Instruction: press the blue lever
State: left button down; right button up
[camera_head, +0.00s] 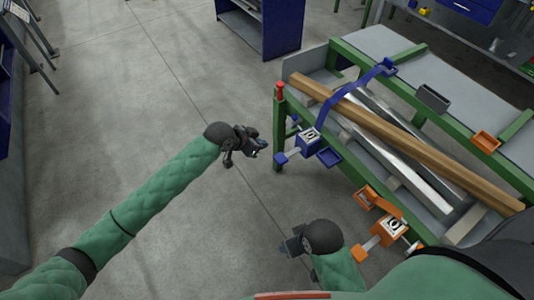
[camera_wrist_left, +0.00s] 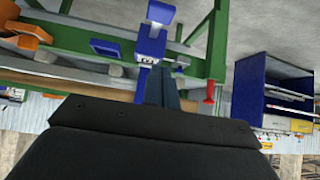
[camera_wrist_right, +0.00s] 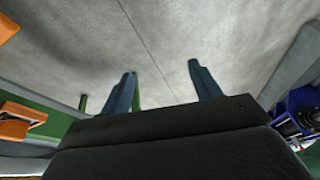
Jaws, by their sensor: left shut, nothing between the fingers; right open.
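The blue lever (camera_head: 281,157) sticks out to the left from a blue box (camera_head: 309,140) with a white marked face, at the near side of the green-framed table. In the left wrist view the blue lever (camera_wrist_left: 160,12) shows at the top, above its box. My left gripper (camera_head: 259,149) is shut and empty, a little to the left of the lever and apart from it. Its fingers also show in the left wrist view (camera_wrist_left: 171,88), just below the box. My right gripper (camera_head: 287,246) is open and empty, low over the floor area; its spread fingers show in the right wrist view (camera_wrist_right: 160,85).
An orange lever (camera_head: 367,245) with its own box sits further right on the table's near side. A red-topped post (camera_head: 279,90) marks the table's left corner. A wooden beam (camera_head: 400,135) and metal bars lie on the table. The floor (camera_head: 150,120) to the left is clear.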

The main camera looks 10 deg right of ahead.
pick_arm(q)
jog(key=shift+s+f+m+g, duration=0.1)
jog(key=shift+s+m+g, duration=0.2)
jog(key=shift+s+g, duration=0.15)
pick_arm(e)
jog(key=shift+s+d+f+g, duration=0.1)
jog(key=shift+s+g, duration=0.3)
jog(key=shift+s, duration=0.2)
jog(key=shift+s+d+f+g, duration=0.1)
jog(key=shift+s+g, duration=0.3)
jog(key=shift+s, duration=0.2)
pick_arm(q)
jog(key=p, duration=0.2)
send_over(283, 157)
jog(key=s+a, duration=0.1)
jog(key=a, duration=0.2)
notch_tip(283, 157, down, 6)
jog(key=shift+s+f, duration=0.1)
jog(key=shift+f, duration=0.15)
notch_tip(283, 157, down, 3)
jog(key=shift+d+p, duration=0.15)
jog(key=shift+p, duration=0.4)
jog(key=shift+f, duration=0.8)
pick_arm(e)
jog(key=d+x, duration=0.1)
jog(key=x, duration=0.8)
jog(key=shift+w+d+f+h, duration=0.2)
jog(key=shift+d+f+h, duration=0.05)
jog(key=shift+d+h, duration=0.2)
